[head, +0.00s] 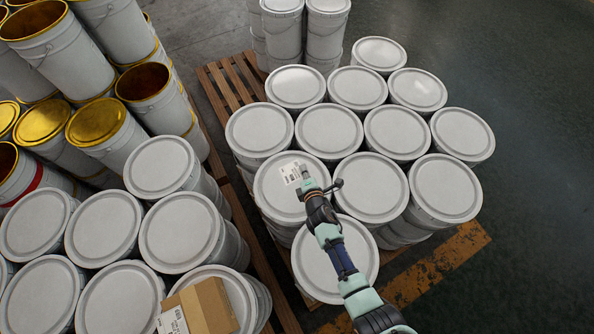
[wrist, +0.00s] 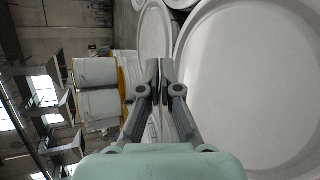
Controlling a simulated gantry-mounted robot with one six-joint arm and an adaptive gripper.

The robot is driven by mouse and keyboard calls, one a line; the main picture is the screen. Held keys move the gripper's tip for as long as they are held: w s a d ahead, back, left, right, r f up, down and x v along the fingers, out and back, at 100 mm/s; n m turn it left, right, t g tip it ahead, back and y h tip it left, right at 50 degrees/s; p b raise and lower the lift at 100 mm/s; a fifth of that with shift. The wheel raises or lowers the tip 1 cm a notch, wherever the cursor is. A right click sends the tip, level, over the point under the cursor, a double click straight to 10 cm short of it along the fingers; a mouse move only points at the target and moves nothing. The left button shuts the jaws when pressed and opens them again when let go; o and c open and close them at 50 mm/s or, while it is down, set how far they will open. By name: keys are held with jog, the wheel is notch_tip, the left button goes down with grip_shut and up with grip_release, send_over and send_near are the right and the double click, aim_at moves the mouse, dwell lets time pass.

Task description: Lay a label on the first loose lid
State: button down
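A small white label (head: 291,174) with dark print shows in the head view at the tip of my gripper (head: 304,175), over a white pail lid (head: 273,205). The fingers of my gripper (wrist: 160,70) are together in the wrist view, and the label appears to be pinched between them. Its face does not show in the wrist view, where it is edge-on or hidden. The gripper lies low over the lids; a large bare lid (wrist: 260,85) fills the right of the wrist view. I cannot tell which lids are loose.
White lidded pails (head: 330,130) stand close together on a wooden pallet (head: 227,90). More pails (head: 180,232) stand at left, with gold-rimmed open ones (head: 145,82) behind. A cardboard box (head: 208,303) with a printed sheet sits on lids at the bottom. Floor at right is clear.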

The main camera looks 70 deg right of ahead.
jog(key=shift+a+f, duration=0.1)
jog(key=shift+f, duration=0.2)
notch_tip(320, 180, down, 6)
jog(key=b, duration=0.6)
jog(key=shift+b, duration=0.3)
jog(key=shift+r, duration=0.1)
jog(key=c, duration=1.2)
grip_release()
jog(key=shift+c, duration=0.2)
jog(key=shift+p+v, duration=1.2)
jog(key=shift+v, duration=1.8)
